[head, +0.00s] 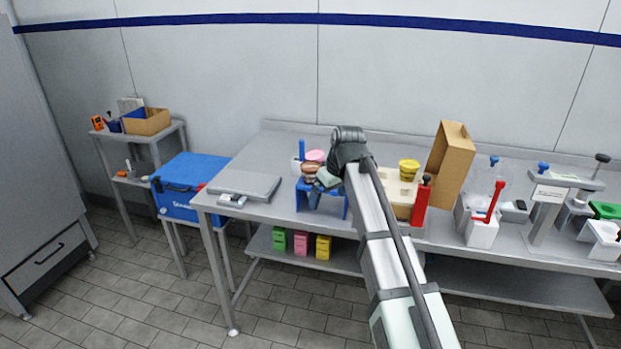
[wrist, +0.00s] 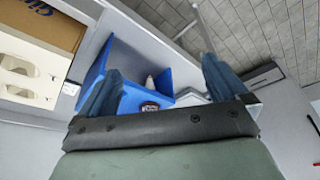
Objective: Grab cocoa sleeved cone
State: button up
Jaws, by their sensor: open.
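A small blue stand (head: 337,204) is on the metal table, just beyond and below my gripper (head: 326,179). A brown round-topped item (head: 310,172) and a pink one (head: 316,156) show at the stand, partly hidden by my gripper. In the wrist view the blue stand (wrist: 129,62) is at the left. A small item with a white tip (wrist: 150,82) and a dark band shows between the fingers, its lower part hidden by the gripper body. I cannot tell for sure that it is the cocoa sleeved cone. My gripper (wrist: 163,83) is open, with nothing visibly clamped.
A grey flat slab (head: 244,186) lies left of the stand. To the right are a yellow stack (head: 409,170), a tall cardboard box (head: 450,163) and a red dispenser (head: 421,203). A blue cooler (head: 190,183) stands left of the table.

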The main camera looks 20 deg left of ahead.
jog(key=m+t+y, duration=0.1)
jog(key=t, duration=0.1)
send_near(312, 167)
jog(key=s+r, duration=0.1)
jog(key=x, duration=0.8)
jog(key=shift+w+r, duration=0.1)
jog(key=shift+x, duration=2.7)
jog(key=shift+d, duration=0.25)
jog(key=shift+c, duration=0.2)
jog(key=c, duration=1)
